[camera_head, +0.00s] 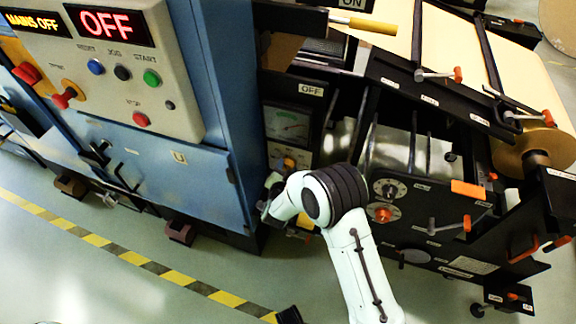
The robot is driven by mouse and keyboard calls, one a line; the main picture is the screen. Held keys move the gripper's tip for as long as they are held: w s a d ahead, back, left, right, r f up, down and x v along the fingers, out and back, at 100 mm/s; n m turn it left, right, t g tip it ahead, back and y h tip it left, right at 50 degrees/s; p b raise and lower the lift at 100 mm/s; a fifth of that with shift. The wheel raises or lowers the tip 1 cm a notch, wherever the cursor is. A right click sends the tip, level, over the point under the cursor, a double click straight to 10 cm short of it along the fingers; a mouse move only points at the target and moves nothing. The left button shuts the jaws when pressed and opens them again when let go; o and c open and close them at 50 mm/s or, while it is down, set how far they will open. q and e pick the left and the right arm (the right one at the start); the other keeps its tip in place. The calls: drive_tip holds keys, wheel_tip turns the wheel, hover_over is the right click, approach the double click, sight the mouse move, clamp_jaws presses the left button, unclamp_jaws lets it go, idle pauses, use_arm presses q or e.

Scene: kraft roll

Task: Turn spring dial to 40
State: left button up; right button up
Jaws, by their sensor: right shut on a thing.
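My right arm comes up from the bottom, and its white wrist bends left in front of the small gauge panel. My right gripper (267,197) is at the lower part of that panel, beside the blue cabinet. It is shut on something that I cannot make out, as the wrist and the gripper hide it. Two round dials with pale scales sit on the black machine right of my wrist: one with a dark knob (390,188), one with an orange knob (383,214). Their labels are too small to read, so I cannot tell which dial is the spring dial. My left gripper is not in view.
The blue cabinet (160,165) stands left, with a control panel (110,62) reading OFF. A kraft roll (520,148) is at the right. Striped tape crosses the open floor.

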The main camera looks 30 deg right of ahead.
drive_tip(key=n+g+p, duration=0.1)
drive_tip(key=p, duration=0.1)
drive_tip(key=n+g+h+p, duration=0.1)
drive_tip(key=n+p, duration=0.1)
drive_tip(key=p, duration=0.1)
drive_tip(key=shift+w+a+r, duration=0.15)
drive_tip(key=shift+w, duration=0.05)
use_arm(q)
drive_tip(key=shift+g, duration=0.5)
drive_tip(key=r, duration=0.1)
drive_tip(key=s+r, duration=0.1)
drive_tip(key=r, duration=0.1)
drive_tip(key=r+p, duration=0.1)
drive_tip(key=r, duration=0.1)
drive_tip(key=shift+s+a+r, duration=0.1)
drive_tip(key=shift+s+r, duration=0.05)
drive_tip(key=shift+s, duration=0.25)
use_arm(e)
drive_tip(key=shift+n, duration=0.5)
drive_tip(key=o, duration=1)
drive_tip(key=shift+o, duration=0.2)
drive_tip(key=shift+a, duration=0.1)
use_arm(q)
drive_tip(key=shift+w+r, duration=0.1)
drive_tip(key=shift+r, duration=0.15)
use_arm(e)
drive_tip(key=v, duration=1.3)
drive_tip(key=shift+a, duration=0.25)
